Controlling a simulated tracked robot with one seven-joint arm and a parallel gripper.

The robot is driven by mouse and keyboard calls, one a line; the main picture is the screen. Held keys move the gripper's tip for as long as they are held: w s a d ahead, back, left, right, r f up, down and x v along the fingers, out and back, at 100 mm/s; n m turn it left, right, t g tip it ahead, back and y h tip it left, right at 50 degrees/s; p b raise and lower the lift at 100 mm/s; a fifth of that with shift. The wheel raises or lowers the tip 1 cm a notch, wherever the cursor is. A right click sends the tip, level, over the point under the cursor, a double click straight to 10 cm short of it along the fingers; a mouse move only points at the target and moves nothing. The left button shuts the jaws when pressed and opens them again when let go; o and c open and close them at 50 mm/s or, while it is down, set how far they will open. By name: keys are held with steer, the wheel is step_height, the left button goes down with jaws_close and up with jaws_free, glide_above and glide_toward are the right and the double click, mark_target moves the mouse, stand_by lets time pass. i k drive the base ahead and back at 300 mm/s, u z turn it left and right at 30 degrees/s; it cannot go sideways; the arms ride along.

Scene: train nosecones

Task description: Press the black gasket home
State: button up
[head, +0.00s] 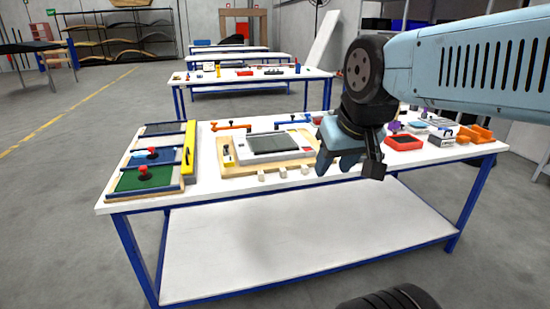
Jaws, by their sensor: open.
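A light grey panel unit (297,148) with a dark rectangular centre lies on a tan wooden board (240,168) near the middle of the white table. A dark outline shows around its centre, but I cannot tell whether this is the black gasket or how it is seated. My gripper (350,172) is open and points down, just right of the board in the picture. It looks apart from the panel unit and appears empty. The gripper and arm hide part of the table behind them.
Orange (231,127) and blue clamps stand behind the board, small white blocks in front. A red box (403,143) and several parts crowd the right.

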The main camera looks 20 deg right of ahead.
mark_target(294, 149)
steer(key=z, duration=0.3)
steer(key=i, duration=1.2)
steer(key=u, duration=0.3)
